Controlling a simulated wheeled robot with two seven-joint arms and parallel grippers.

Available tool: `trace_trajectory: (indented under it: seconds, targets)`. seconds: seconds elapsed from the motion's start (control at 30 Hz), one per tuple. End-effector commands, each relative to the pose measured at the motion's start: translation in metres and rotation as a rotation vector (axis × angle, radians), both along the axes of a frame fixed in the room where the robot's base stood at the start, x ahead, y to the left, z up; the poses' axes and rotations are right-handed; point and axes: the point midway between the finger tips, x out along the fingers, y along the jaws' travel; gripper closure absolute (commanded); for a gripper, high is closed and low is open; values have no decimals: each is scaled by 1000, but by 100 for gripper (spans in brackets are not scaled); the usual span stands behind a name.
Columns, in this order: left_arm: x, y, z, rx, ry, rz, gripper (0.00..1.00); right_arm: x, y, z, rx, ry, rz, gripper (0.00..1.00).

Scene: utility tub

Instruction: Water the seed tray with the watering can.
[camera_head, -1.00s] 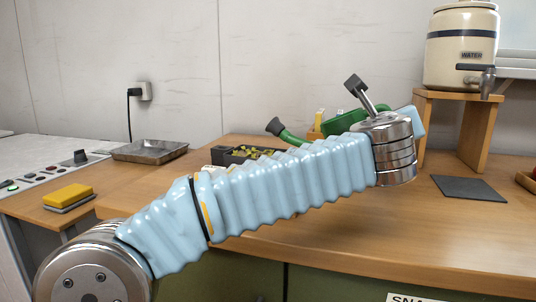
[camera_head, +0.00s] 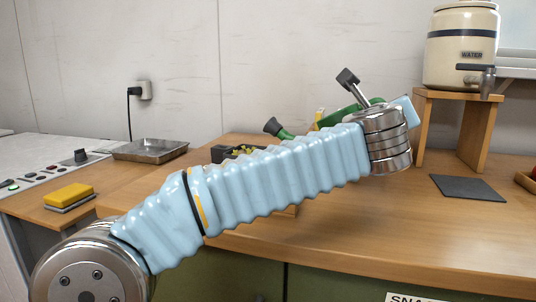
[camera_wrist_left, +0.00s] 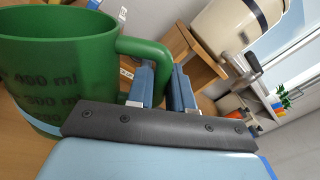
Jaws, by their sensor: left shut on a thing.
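The green watering can shows in the head view by its dark-tipped spout (camera_head: 283,131) and a strip of its body above my left arm; the rest is hidden. In the left wrist view its green body (camera_wrist_left: 60,65) with dark volume markings fills the left side. My left gripper (camera_wrist_left: 163,85) is shut on the can's handle (camera_wrist_left: 147,48). The black seed tray (camera_head: 217,155) with yellow-green seedlings sits on the bench, left of and below the spout tip, partly hidden by my arm. I see no water flowing. My right gripper is in neither view.
A cream water dispenser (camera_head: 459,45) stands on a wooden stand (camera_head: 473,125) at the right. A dark mat (camera_head: 467,188) lies before it. A metal tray (camera_head: 150,150) and yellow sponge (camera_head: 68,195) are at the left. The bench's right front is clear.

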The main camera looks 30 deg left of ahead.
Motion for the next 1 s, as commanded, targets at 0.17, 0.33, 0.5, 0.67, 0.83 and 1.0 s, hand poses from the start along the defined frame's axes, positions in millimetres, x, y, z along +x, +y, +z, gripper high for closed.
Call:
trace_trajectory:
  seconds: [0.17, 0.33, 0.5, 0.67, 0.83, 1.0]
  targets:
    - [-1, 2, 3, -11, -3, 0, 100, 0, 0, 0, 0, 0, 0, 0]
    - [-1, 4, 4, -21, -3, 0, 100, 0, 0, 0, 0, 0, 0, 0]
    - [-1, 5, 5, -32, -4, 0, 100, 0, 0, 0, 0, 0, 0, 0]
    - [-1, 7, 6, -41, -4, 0, 100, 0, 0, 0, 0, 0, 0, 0]
    - [-1, 9, 8, -51, -5, 0, 100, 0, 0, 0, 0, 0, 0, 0]
    - [-1, 11, 9, -63, -6, 0, 100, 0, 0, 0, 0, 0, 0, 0]
